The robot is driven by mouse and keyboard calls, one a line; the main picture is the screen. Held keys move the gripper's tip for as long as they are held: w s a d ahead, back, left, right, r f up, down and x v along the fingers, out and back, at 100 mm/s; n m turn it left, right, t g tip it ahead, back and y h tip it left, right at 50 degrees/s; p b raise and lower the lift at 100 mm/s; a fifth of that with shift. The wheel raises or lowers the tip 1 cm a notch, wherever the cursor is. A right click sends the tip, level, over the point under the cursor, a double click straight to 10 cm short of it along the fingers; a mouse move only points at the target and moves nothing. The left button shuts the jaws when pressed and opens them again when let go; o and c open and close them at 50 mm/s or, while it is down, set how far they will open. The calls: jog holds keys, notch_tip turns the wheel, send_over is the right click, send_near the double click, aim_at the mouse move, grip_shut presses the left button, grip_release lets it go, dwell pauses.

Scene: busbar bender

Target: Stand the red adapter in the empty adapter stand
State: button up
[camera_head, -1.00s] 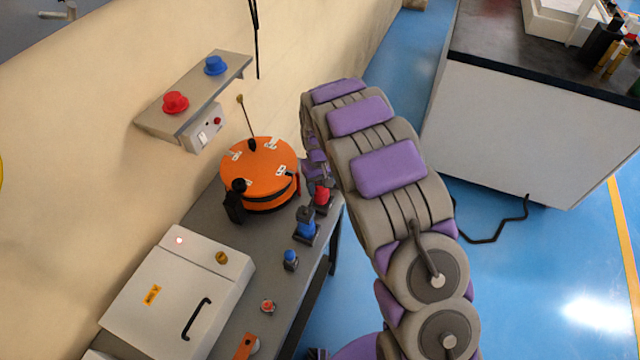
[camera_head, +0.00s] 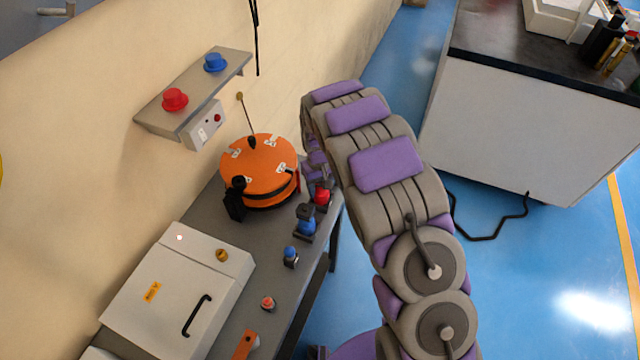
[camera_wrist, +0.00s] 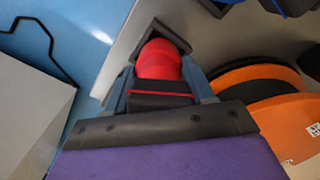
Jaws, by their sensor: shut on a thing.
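The red adapter (camera_wrist: 163,60) is between the fingers of my gripper (camera_wrist: 160,85) in the wrist view, and the gripper is shut on it. A dark angular edge, apparently the adapter stand (camera_wrist: 170,34), shows just beyond the red part. In the head view the red adapter (camera_head: 323,196) is at the table's right edge, beside the orange drum, with a dark base just below it. I cannot tell whether it is seated there. My arm hides most of my gripper in the head view. A blue adapter (camera_head: 305,224) stands in a dark stand nearer the camera.
The orange round drum (camera_head: 258,165) stands close left of the red adapter; it also shows in the wrist view (camera_wrist: 265,95). The grey table (camera_head: 238,240) carries a white box (camera_head: 165,300) and small blue and red parts. A wall shelf (camera_head: 205,95) holds red and blue knobs.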

jog(key=shift+f, duration=0.6)
jog(key=o, duration=1.2)
jog(key=shift+o, duration=0.2)
jog(key=shift+r, duration=0.1)
notch_tip(320, 180, up, 17)
jog(key=p, duration=0.1)
jog(key=shift+w+a+p, duration=0.2)
jog(key=shift+w+p, duration=0.15)
jog(key=shift+r, duration=0.1)
